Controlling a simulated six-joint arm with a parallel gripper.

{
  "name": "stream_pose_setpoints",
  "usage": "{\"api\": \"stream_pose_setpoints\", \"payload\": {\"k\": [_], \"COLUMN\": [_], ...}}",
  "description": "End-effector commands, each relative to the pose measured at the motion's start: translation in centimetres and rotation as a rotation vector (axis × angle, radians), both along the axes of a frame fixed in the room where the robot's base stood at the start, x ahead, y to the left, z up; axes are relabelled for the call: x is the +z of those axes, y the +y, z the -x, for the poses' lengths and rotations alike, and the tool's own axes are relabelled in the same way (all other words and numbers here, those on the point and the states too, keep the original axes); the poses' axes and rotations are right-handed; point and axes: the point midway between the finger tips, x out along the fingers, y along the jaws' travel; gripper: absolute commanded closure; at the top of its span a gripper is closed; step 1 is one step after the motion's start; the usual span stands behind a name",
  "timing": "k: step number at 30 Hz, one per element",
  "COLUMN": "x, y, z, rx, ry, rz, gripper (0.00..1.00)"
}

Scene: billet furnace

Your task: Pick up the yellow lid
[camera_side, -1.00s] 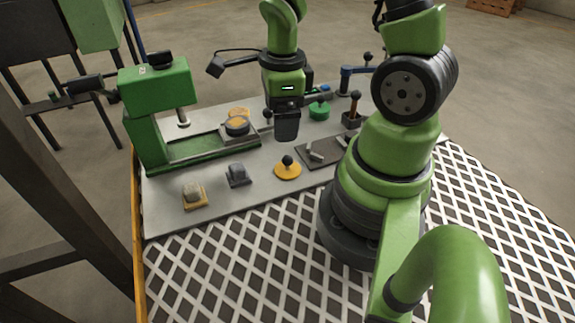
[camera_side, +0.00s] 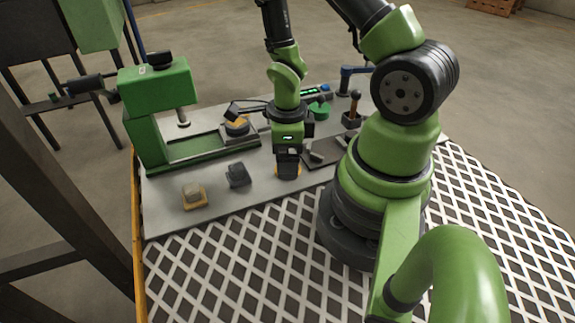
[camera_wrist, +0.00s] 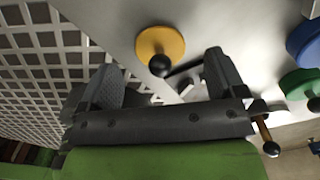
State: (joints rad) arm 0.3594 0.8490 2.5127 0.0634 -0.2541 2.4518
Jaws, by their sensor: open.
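The yellow lid (camera_wrist: 160,43) is a flat yellow disc with a black ball knob (camera_wrist: 160,66) on a short stem. In the wrist view it lies at the upper middle, just beyond and between the two open fingers. In the side view only slivers of the lid (camera_side: 279,172) show behind my gripper. My gripper (camera_side: 288,170) points down over the lid, with its fingers apart. It also shows in the wrist view (camera_wrist: 165,70), with nothing held. Whether the fingers are level with the knob cannot be told.
A grey block (camera_side: 238,175) and a small yellow-based block (camera_side: 194,195) stand left of the lid. A dark plate (camera_side: 322,152) lies close on the right. A green press (camera_side: 158,110) stands at the left. Green (camera_wrist: 301,83) and blue (camera_wrist: 305,42) lids show at the wrist view's right.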

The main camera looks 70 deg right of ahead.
Motion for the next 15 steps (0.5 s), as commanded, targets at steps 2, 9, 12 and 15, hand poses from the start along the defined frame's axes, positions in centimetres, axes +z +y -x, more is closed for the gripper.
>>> {"api": "stream_pose_setpoints", "payload": {"k": [2, 9, 12, 15], "x": [-1.0, -2.3, -2.3, -2.3], "y": [0.0, 0.0, 0.0, 0.0], "z": [0.1, 0.0, 0.0, 0.0], "rx": [-0.001, 0.001, 0.0, 0.0], "ry": [0.005, 0.001, 0.0, 0.0], "rz": [-0.001, 0.0, 0.0, 0.0], "gripper": [0.11, 0.11, 0.11, 0.11]}}
